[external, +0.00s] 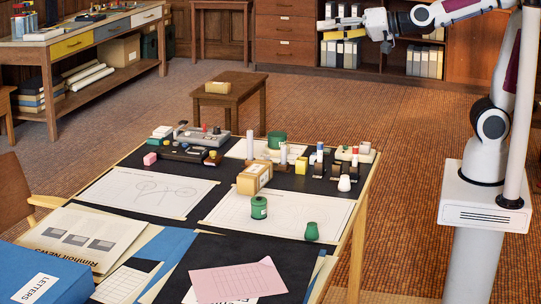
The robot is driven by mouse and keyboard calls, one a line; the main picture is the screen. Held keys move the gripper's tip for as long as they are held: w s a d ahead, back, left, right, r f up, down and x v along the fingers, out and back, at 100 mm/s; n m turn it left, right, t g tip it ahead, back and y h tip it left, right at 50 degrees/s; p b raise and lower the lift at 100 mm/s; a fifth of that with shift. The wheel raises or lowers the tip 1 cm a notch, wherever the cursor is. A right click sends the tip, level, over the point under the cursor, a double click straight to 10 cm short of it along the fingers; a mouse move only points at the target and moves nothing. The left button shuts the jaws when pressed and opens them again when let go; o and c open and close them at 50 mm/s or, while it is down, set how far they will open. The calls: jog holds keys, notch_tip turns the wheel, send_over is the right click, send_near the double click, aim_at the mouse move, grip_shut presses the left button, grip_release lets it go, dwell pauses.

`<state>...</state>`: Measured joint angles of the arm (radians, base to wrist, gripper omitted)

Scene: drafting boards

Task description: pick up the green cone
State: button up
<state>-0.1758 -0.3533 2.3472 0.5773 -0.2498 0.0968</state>
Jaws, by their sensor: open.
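A small dark green tapered piece (312,231), which looks like the green cone, stands on the right front part of the drafting table, near its right edge. A green cylinder with a pale label (259,207) stands a little behind and left of it, apart from it. Another green round object (277,139) sits at the back of the table. My gripper (326,30) is high at the top of the picture, far from the table, with its fingers pointing left. It is open and nothing shows between the fingers.
A yellowish box (254,177) and several small blocks and bottles crowd the back half of the table. Drawing sheets (146,191), a pink sheet (237,281) and a blue box (40,273) lie toward the front. A small wooden stool (236,92) stands behind.

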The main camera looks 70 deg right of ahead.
jog(key=w+a+f+m+h, duration=0.5)
jog(key=w+f+h, duration=0.1)
jog(key=w+f, duration=0.45)
jog(key=n+t, duration=0.2)
jog(key=n, duration=0.7)
send_near(312, 231)
jog(key=d+r, duration=0.2)
jog(key=shift+w+a+f+y, duration=0.15)
jog(key=shift+w+a+y, duration=0.05)
jog(key=shift+w+y, duration=0.25)
jog(key=shift+w, duration=0.2)
jog(key=shift+x, duration=1.2)
jog(key=shift+d, duration=0.1)
